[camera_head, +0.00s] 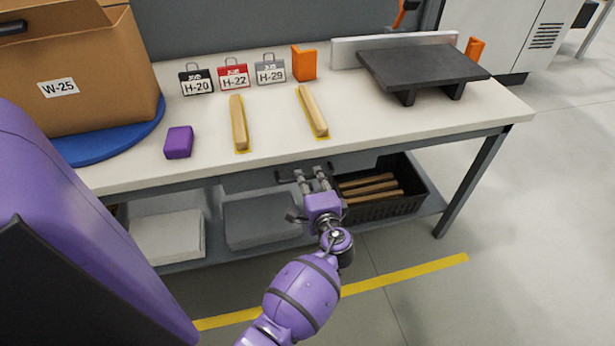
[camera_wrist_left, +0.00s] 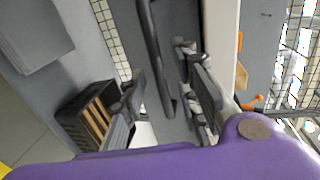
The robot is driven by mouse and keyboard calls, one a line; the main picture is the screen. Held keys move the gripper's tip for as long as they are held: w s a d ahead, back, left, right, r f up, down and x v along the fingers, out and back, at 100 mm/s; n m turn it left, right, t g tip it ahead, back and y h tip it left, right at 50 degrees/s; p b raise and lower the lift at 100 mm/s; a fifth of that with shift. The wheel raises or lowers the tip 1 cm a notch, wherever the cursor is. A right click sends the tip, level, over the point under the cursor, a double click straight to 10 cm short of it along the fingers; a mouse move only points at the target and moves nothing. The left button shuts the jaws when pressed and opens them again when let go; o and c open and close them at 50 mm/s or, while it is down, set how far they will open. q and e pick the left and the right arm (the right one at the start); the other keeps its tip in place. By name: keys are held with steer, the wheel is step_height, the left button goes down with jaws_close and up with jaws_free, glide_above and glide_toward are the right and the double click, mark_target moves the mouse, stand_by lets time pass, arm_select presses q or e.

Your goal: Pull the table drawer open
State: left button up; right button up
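The table drawer (camera_head: 245,182) is a grey front under the white tabletop, and it looks closed. Its dark bar handle (camera_head: 284,177) is partly hidden behind my left gripper (camera_head: 312,178). In the left wrist view the handle (camera_wrist_left: 155,60) runs down from the top, and its near end lies between the two spread fingers of my left gripper (camera_wrist_left: 165,100). The fingers are open, one on each side of the bar, with gaps showing. I cannot tell whether either finger touches it. My right gripper is not in view.
On the tabletop (camera_head: 400,127) are a cardboard box (camera_head: 105,75), a purple block (camera_head: 178,142), two wooden strips (camera_head: 239,122), label tags and a dark raised plate (camera_head: 425,66). Below, a black crate (camera_head: 395,203) holds wooden strips beside a grey box (camera_head: 262,220) on the lower shelf.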

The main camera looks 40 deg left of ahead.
arm_select(q)
steer(key=shift+x, duration=1.4)
steer(key=shift+d, duration=0.1)
jaws_close()
